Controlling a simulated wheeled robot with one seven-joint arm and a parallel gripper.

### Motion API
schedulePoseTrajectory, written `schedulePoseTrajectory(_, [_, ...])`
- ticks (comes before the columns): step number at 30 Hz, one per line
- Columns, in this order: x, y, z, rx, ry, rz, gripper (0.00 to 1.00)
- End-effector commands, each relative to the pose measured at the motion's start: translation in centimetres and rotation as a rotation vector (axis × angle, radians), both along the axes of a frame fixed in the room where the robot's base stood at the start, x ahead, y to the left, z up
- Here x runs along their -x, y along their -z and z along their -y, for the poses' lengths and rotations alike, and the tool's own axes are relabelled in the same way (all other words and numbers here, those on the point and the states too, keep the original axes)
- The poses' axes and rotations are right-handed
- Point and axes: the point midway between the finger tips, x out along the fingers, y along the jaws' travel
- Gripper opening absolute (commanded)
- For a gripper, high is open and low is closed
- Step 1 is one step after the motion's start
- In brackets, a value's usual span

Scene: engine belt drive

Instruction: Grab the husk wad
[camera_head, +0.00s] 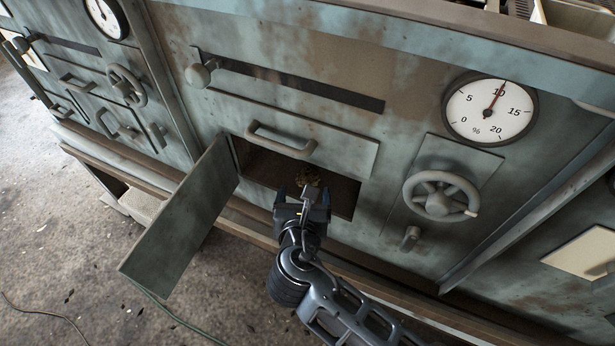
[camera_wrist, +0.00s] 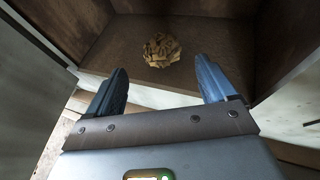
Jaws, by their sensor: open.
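The husk wad (camera_wrist: 161,50) is a crumpled tan-brown ball resting on the floor of the open compartment (camera_wrist: 110,62), near its middle in the wrist view. In the head view the wad (camera_head: 309,176) shows small and dim in the opening, just beyond my gripper. My gripper (camera_head: 302,190) is at the mouth of the compartment. In the wrist view its two fingers (camera_wrist: 160,85) are wide apart and empty, with the wad ahead of and between their tips, apart from both. The inside back of the compartment is dark in the head view.
The hinged door (camera_head: 182,215) stands open to the left of the opening. A bar handle (camera_head: 281,139) sticks out above it. A handwheel (camera_head: 440,196) and a round gauge (camera_head: 490,108) are to the right. Brown side walls and a front lip bound the compartment.

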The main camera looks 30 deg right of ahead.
Motion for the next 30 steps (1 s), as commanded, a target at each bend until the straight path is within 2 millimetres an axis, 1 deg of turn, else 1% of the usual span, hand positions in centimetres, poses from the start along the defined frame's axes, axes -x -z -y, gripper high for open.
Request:
schedulePoseTrajectory(9, [-3.3, 1.2, 2.3, -0.002, 0.001, 0.001, 0.85])
schedulePoseTrajectory(12, [-4.0, 1.6, 2.7, -0.002, -0.001, 0.0, 0.85])
schedulePoseTrajectory(21, [-4.2, 1.7, 2.9, -0.002, -0.001, 0.0, 0.84])
schedulePoseTrajectory(30, [-4.2, 1.7, 2.9, -0.002, -0.001, 0.0, 0.55])
